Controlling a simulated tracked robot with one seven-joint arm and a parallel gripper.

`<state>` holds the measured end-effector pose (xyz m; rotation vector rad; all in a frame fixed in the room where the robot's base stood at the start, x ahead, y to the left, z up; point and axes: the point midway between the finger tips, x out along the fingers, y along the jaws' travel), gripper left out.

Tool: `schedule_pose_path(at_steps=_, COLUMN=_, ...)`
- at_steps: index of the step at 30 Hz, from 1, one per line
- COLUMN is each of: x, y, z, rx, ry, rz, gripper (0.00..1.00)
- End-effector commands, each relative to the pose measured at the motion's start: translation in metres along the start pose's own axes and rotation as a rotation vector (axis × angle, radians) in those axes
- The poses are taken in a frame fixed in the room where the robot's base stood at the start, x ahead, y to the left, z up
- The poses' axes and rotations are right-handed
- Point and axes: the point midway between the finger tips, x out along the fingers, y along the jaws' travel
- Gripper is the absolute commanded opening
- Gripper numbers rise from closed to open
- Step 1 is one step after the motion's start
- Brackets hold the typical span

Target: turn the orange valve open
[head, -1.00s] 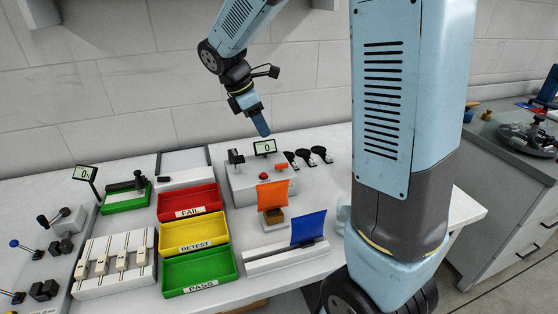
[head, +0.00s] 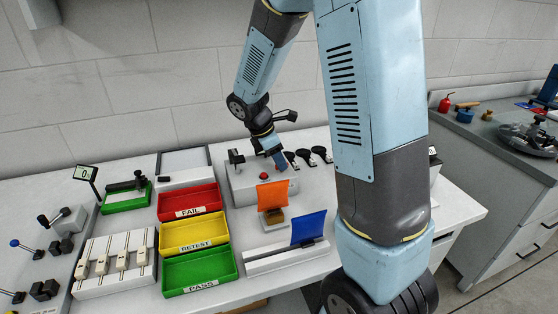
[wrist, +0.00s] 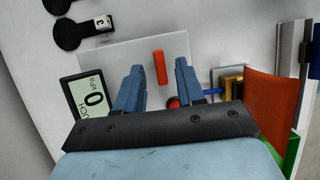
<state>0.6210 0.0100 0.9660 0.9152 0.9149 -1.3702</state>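The orange valve handle (wrist: 160,67) is a short orange bar on the pale top of a grey box (head: 240,184). In the wrist view it stands roughly upright in the picture, between the fingertips of my gripper (wrist: 159,64). The two blue fingers are apart with a gap on each side of the bar, and no contact shows. In the head view my gripper (head: 280,160) points down at the right part of the box and hides the valve. A gauge display (wrist: 90,100) reading 0 kPa is left of the fingers.
A red button (wrist: 173,102) lies close to the right finger. An orange flap (head: 272,194) and a blue flap (head: 308,228) stand in front of the box. Black round-ended parts (head: 305,156) lie behind it. FAIL (head: 189,212), RETEST and PASS bins are to the left.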

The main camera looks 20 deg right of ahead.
Motion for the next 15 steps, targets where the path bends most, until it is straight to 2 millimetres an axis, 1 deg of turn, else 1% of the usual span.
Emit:
schedule_pose_path(at_steps=4, x=0.0063, y=0.0001, z=0.0001, rx=0.000, ry=0.000, rz=0.001, gripper=0.38)
schedule_pose_path(at_steps=12, x=0.0070, y=0.0001, z=0.0001, rx=0.000, ry=0.000, rz=0.001, gripper=0.38)
schedule_pose_path(at_steps=15, x=0.0069, y=0.0001, z=0.0001, rx=0.000, ry=0.000, rz=0.001, gripper=0.29)
